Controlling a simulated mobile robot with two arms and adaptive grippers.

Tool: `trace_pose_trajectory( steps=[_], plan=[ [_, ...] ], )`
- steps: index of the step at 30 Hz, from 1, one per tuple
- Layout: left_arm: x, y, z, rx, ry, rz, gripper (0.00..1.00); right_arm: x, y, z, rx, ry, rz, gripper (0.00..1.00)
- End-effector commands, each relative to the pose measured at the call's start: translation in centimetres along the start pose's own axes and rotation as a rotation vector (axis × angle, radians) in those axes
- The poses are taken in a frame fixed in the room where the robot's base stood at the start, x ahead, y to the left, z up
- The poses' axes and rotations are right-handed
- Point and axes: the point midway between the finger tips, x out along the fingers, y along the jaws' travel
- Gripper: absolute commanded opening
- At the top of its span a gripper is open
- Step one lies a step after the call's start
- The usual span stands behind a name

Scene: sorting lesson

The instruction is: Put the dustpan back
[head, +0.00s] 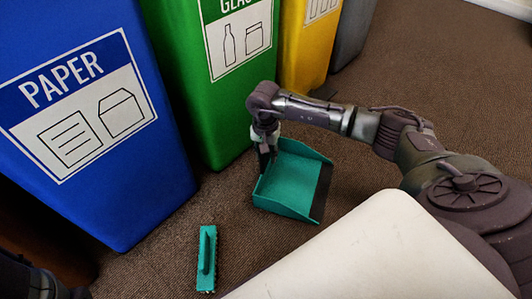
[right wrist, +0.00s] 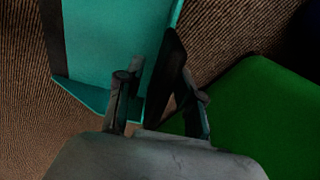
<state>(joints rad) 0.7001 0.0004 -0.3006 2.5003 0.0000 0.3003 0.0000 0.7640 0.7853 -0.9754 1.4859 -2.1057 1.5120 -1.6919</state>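The teal dustpan (head: 291,178) is on or just above the carpet in front of the green bin, its dark lip towards the right. My right gripper (head: 265,158) points down at the dustpan's left rear side. In the right wrist view, the fingers (right wrist: 155,85) lie close about the edge of the dustpan (right wrist: 105,45), with a dark elongated part between or beside them. Whether they press on it is not clear.
A teal brush (head: 207,258) lies on the carpet at the lower middle. Blue paper (head: 95,180), green glass (head: 205,110), yellow (head: 305,50) and grey bins (head: 353,30) stand in a row behind. Open carpet lies at the upper right.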

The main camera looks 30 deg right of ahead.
Motion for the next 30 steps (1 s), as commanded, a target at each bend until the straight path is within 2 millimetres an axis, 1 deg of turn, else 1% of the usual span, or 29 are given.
trace_pose_trajectory(
  steps=[6,11,14,21,24,27,30],
  plan=[
    [0.2,-0.1,0.1,0.001,0.0,0.0,0.4,-0.3,0.0,0.0,0.0,0.0,0.0,0.37],
    [1.5,-0.3,0.5,0.001,0.0,0.0,0.4,-2.0,0.0,0.0,-0.001,0.001,-0.001,0.37],
    [2.7,-0.6,1.0,0.001,0.0,0.0,0.4,-3.7,0.0,0.0,-0.001,0.0,-0.001,0.37],
    [6.5,-1.4,2.3,0.001,0.0,0.0,0.4,-9.1,0.0,-0.1,-0.001,0.002,-0.002,0.37],
    [7.6,-1.6,2.7,0.001,0.0,0.0,0.4,-10.9,0.0,0.0,-0.001,0.001,-0.001,0.37],
    [8.3,-1.7,2.8,0.001,0.003,0.001,0.4,-12.0,0.0,0.0,-0.001,0.001,0.001,0.37],
    [8.4,-1.8,2.9,0.001,0.003,0.0,0.4,-12.4,0.0,0.0,-0.001,0.0,0.001,0.37]
  ],
)
